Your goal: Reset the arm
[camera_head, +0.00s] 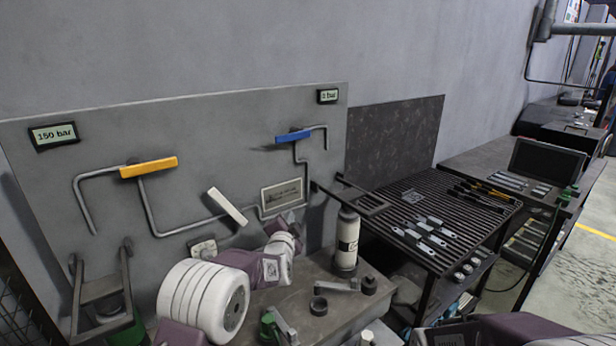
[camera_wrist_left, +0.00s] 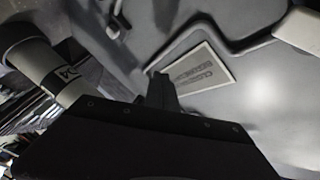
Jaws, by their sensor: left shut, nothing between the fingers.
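My left arm (camera_head: 205,300), white and purple, comes in from the lower left in the head view and reaches toward the grey panel. Its dark gripper (camera_head: 293,218) is close to the panel, just below a small framed plate, and is partly hidden by the wrist. In the left wrist view the gripper fingers (camera_wrist_left: 163,90) are together, with nothing between them. The framed plate (camera_wrist_left: 198,66) is just to their right, and a white cylinder (camera_wrist_left: 45,65) is at left. Part of my right arm (camera_head: 525,328) shows at the bottom right; its gripper is out of view.
The grey panel (camera_head: 190,110) carries pipes with yellow (camera_head: 148,167), white (camera_head: 228,206) and blue (camera_head: 293,136) handles. The white cylinder (camera_head: 347,242) stands on a ledge right of my left wrist, near small dark parts. A slatted table (camera_head: 400,190) holds several metal brackets.

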